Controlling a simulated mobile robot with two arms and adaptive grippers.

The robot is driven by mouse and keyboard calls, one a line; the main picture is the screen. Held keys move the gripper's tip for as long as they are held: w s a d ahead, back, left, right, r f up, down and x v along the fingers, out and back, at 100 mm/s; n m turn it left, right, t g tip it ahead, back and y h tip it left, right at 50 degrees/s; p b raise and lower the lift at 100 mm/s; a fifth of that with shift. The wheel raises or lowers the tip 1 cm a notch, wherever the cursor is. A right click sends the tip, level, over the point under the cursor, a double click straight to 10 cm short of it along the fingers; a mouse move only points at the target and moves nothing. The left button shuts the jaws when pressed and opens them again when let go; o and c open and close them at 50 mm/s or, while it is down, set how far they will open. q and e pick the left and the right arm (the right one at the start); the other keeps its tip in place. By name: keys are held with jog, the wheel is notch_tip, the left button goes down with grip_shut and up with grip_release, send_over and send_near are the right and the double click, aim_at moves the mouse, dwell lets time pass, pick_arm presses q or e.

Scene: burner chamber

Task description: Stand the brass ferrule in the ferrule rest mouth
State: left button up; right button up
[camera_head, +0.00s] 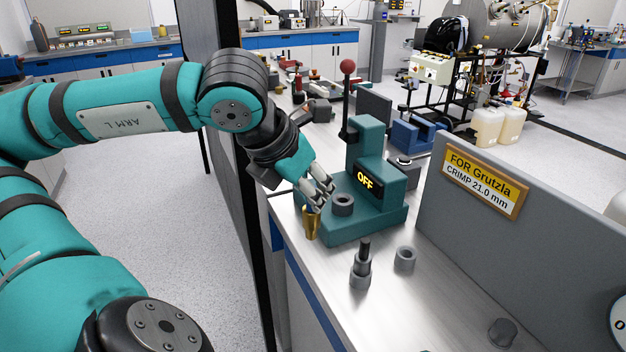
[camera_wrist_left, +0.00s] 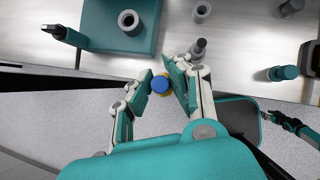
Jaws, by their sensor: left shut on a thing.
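My left gripper (camera_head: 318,192) is shut on the brass ferrule (camera_head: 311,225), which hangs upright below its fingers near the bench's left edge. In the left wrist view the gripper (camera_wrist_left: 161,83) has a finger on each side of the ferrule, seen end-on as a thin yellow rim around a blue centre (camera_wrist_left: 160,85). A grey ring with a dark hole (camera_head: 343,204) stands on the teal press base (camera_head: 372,225), right of the ferrule and apart from it. Another grey ring (camera_head: 405,258) stands on the bench. I cannot tell which one is the ferrule rest.
A dark stepped post (camera_head: 361,266) stands on the bench in front of the press. The press has an OFF display and a red-knobbed lever (camera_head: 347,68). A grey panel with a yellow sign (camera_head: 484,176) bounds the right side. A dark knob (camera_head: 502,332) lies near front.

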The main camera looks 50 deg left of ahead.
pick_arm(q)
grip_shut()
jog(key=shift+w, duration=0.1)
pick_arm(e)
jog(key=shift+r, duration=0.1)
